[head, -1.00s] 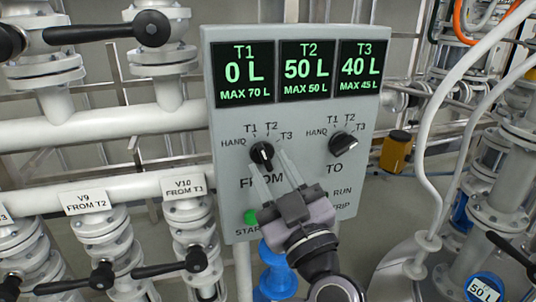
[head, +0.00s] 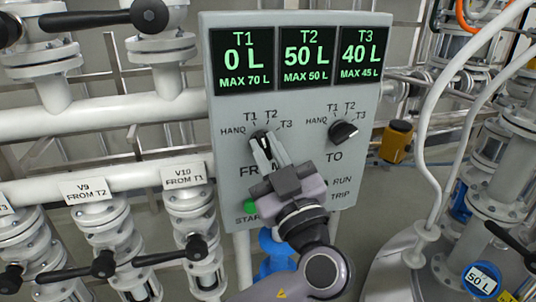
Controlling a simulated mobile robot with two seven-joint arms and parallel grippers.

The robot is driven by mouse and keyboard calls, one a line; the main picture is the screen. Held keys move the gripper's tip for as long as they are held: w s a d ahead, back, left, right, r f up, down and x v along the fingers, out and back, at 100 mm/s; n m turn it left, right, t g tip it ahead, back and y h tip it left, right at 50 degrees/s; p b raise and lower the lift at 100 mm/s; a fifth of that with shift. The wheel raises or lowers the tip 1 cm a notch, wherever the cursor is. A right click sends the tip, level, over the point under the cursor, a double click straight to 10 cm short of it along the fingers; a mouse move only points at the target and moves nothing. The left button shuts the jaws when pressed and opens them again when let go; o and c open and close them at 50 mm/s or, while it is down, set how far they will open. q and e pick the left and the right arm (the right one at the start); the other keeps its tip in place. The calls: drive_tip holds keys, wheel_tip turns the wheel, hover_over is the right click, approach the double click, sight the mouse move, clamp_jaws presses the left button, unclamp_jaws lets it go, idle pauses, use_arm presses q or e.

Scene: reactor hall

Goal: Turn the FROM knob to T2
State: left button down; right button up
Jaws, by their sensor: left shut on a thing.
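The grey control panel (head: 228,190) stands upright in the middle of the head view. Its FROM knob (head: 260,134) is black and sits at the left, with the labels HAND, T1, T2 and T3 around its top. My left gripper (head: 266,147) is shut on the FROM knob, its two pale fingers on either side. The fingers hide most of the knob and part of the word FROM, so I cannot tell which label its pointer faces. My right gripper is not in view.
The TO knob (head: 343,132) is to the right, its light mark toward T3. Screens above read T1 0 L, T2 50 L, T3 40 L. A green START button (head: 250,206) lies below, close to my gripper. Pipes and valves with black levers (head: 165,255) flank the panel.

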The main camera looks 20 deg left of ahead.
use_arm(q)
drive_tip(key=m+b, duration=0.2)
drive_tip(key=shift+f+t+h+b, duration=0.3)
drive_tip(key=shift+b, duration=0.1)
drive_tip(key=shift+r+m+h+b, duration=0.1)
drive_tip(key=shift+m+h+b, duration=0.2)
drive_tip(key=shift+m, duration=0.2)
drive_tip(key=shift+r+m+t+h, duration=0.15)
drive_tip(key=shift+m+t+h, duration=0.35)
drive_tip(key=shift+m, duration=0.7)
drive_tip(key=shift+m+t+h, duration=0.4)
drive_tip(key=shift+m, duration=0.6)
drive_tip(key=shift+r+m+t+h, duration=0.1)
drive_tip(key=shift+m+t+h, duration=0.3)
drive_tip(key=shift+m, duration=0.8)
drive_tip(key=shift+m+h+p, duration=0.3)
drive_tip(key=shift+m+h, duration=0.1)
drive_tip(key=shift+m, duration=0.4)
drive_tip(key=c, duration=1.2)
unclamp_jaws()
